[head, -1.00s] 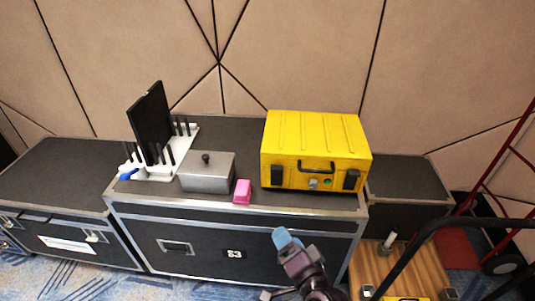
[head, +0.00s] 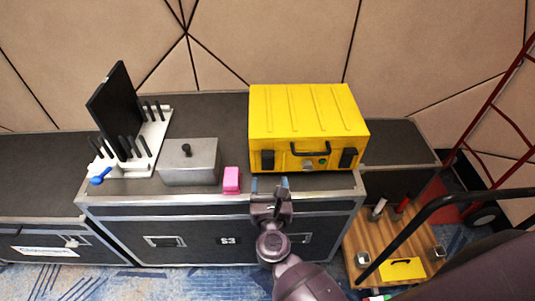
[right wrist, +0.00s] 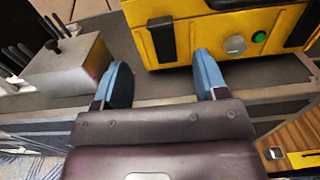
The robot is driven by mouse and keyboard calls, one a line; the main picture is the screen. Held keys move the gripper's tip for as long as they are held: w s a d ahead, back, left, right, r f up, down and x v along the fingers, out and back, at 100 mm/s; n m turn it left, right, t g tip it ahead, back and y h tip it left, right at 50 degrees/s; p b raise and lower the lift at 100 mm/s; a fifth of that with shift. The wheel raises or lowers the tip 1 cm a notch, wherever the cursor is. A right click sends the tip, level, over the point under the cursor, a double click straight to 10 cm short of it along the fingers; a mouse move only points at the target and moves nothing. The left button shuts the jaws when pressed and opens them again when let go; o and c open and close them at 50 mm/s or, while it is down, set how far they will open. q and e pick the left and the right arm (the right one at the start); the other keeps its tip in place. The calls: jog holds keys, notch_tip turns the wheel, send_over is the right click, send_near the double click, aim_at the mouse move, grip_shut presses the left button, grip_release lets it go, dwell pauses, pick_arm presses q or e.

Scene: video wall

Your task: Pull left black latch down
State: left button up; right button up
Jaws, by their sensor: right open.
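The yellow case (head: 310,115) stands closed on the big black flight case. Its left black latch (head: 267,160) is on the front face, left of the handle (head: 310,150); the right black latch (head: 348,158) is on the other side. My right gripper (head: 270,184) is just in front of and below the left latch, open and empty. In the right wrist view the left latch (right wrist: 162,40) stands ahead, between the lines of the two blue fingertips (right wrist: 165,76), apart from them. My left gripper is not in view.
A pink block (head: 231,180) and a grey metal box with a knob (head: 188,165) stand left of the gripper. A white rack with a black panel (head: 120,105) is farther left. A wooden-topped cart (head: 400,235) with a black handle is at the lower right.

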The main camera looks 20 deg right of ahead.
aim_at(268, 157)
jog(key=x, duration=1)
jog(key=shift+w, duration=0.1)
